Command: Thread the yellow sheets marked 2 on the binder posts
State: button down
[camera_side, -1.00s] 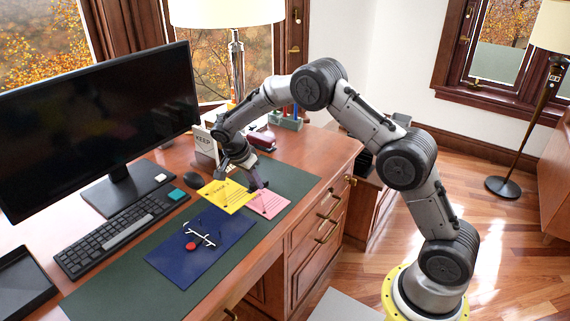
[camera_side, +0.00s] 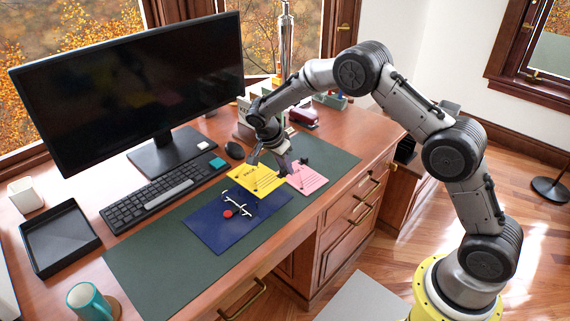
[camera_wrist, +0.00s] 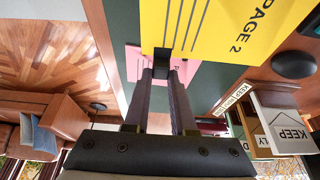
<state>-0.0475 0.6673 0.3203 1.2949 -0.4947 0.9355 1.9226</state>
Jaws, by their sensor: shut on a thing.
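The yellow sheets, printed PAGE 2 (camera_wrist: 222,28), lie in front of my fingers in the wrist view. In the side view the yellow sheets (camera_side: 250,176) are at the back edge of the blue binder (camera_side: 209,226). My gripper (camera_side: 282,168) is shut on the near edge of the yellow sheets, its fingertips (camera_wrist: 161,62) at that edge. The binder lies open on the green mat with silvery metal posts (camera_side: 241,205) and a red round piece (camera_side: 228,213). I cannot tell whether the sheets touch the posts. Pink sheets (camera_side: 308,180) lie beside the yellow ones, partly behind my fingers.
The green mat (camera_side: 150,262) has free room left of the binder. A keyboard (camera_side: 150,200), mouse (camera_side: 234,150) and monitor (camera_side: 125,95) stand behind. A box marked KEEP (camera_wrist: 285,128) and a red stapler (camera_side: 302,117) are at the back. A black tray (camera_side: 60,240) and teal mug (camera_side: 90,301) are left.

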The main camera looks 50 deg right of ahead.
jog(key=shift+f, duration=2.9)
jog(key=c, duration=0.7)
grip_release()
jog(key=shift+o, duration=0.2)
jog(key=shift+r, duration=0.1)
jog(key=shift+r, duration=3.4)
